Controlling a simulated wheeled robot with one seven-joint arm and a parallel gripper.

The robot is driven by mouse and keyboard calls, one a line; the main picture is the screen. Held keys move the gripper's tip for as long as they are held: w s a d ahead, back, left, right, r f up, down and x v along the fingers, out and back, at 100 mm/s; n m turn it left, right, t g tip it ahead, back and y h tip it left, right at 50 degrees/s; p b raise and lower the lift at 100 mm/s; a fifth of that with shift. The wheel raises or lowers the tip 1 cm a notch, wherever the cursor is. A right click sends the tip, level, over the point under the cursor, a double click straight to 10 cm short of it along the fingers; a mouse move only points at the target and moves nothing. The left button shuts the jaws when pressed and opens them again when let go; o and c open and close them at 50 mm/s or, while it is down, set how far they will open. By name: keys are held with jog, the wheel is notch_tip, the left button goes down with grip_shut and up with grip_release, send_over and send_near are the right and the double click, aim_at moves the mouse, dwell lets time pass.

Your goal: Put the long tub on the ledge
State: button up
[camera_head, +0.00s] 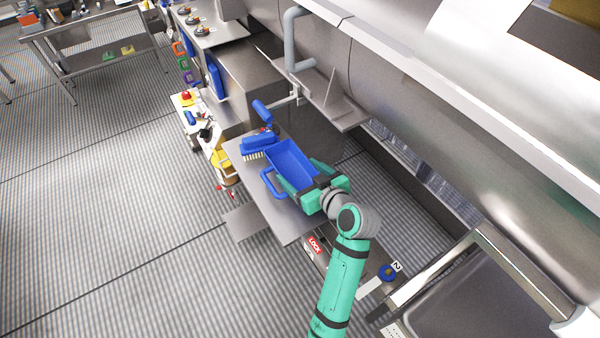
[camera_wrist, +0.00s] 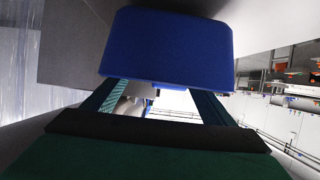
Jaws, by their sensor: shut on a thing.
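The long tub (camera_head: 289,160) is a blue, open, rectangular container in the head view. My gripper (camera_head: 311,184) is shut on its near end, with teal fingers on either side. In the wrist view, the tub's blue wall (camera_wrist: 168,50) fills the upper middle, between and beyond my gripper's fingers (camera_wrist: 157,98). The tub is over a grey steel ledge (camera_head: 250,182); I cannot tell whether it touches it. A blue loop handle (camera_head: 270,184) shows at the tub's left side.
A blue brush with pale bristles (camera_head: 256,147) lies beyond the tub on the ledge. A higher steel shelf (camera_head: 338,108) with an upright plate is behind, near a grey pipe (camera_head: 291,40). The ledge's near left part is clear.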

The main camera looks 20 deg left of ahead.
jog(key=shift+s+a+f, duration=0.25)
jog(key=shift+a+f, duration=0.05)
jog(key=shift+f, duration=0.05)
jog(key=shift+d+f, duration=0.15)
jog(key=shift+d, duration=0.1)
jog(key=o, duration=1.2)
